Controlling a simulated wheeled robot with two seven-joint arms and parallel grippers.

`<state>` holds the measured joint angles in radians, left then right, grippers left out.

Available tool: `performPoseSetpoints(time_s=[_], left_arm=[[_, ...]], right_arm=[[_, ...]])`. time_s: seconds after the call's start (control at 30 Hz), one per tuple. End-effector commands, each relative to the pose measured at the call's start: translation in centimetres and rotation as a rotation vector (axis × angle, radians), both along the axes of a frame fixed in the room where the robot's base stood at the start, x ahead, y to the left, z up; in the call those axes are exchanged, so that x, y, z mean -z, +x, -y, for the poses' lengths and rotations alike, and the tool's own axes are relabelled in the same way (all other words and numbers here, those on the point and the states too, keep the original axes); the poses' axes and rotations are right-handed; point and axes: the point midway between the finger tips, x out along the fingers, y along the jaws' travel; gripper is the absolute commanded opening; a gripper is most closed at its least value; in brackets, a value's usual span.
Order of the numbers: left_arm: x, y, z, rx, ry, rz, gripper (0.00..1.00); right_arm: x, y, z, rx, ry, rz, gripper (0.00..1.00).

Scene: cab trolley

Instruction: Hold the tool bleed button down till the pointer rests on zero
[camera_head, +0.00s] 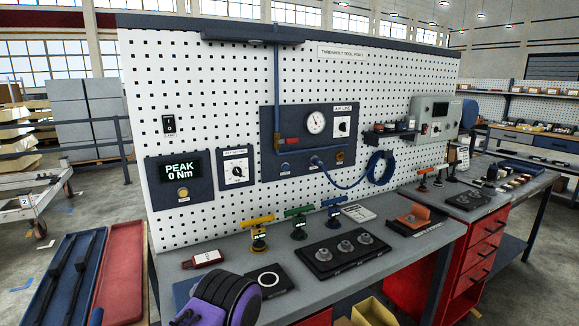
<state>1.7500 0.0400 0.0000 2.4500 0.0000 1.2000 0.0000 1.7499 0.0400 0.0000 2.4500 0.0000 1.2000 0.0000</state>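A round white-faced gauge (316,122) sits on the dark blue air panel (265,150) on the pegboard. Its pointer is too small to read against zero. A small blue round knob or button (285,167) sits low on the left of this panel. A blue hose fitting (316,161) is to its right. The labels there are too small to read, so I cannot tell which part is the tool bleed button. A purple and black part of my own arm shows at the bottom, left of centre. Neither gripper's fingers show, and nothing touches the panel.
A blue hose (380,168) hangs coiled right of the panel. A display (180,169) reads "PEAK 0 Nm". Yellow, green and blue-topped tools (258,235) stand on the grey bench (395,250), near a black fixture tray (343,256).

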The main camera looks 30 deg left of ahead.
Motion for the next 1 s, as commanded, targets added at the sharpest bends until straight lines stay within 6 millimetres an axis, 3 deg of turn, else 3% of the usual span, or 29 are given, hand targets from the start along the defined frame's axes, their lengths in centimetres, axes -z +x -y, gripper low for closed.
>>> performPoseSetpoints(time_s=[0.4,0.57,1.0], left_arm=[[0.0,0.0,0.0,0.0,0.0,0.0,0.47],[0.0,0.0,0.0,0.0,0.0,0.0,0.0],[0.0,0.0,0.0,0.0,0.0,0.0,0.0]], right_arm=[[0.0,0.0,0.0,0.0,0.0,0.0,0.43],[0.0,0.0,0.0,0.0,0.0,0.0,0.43],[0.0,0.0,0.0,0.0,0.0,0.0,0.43]])
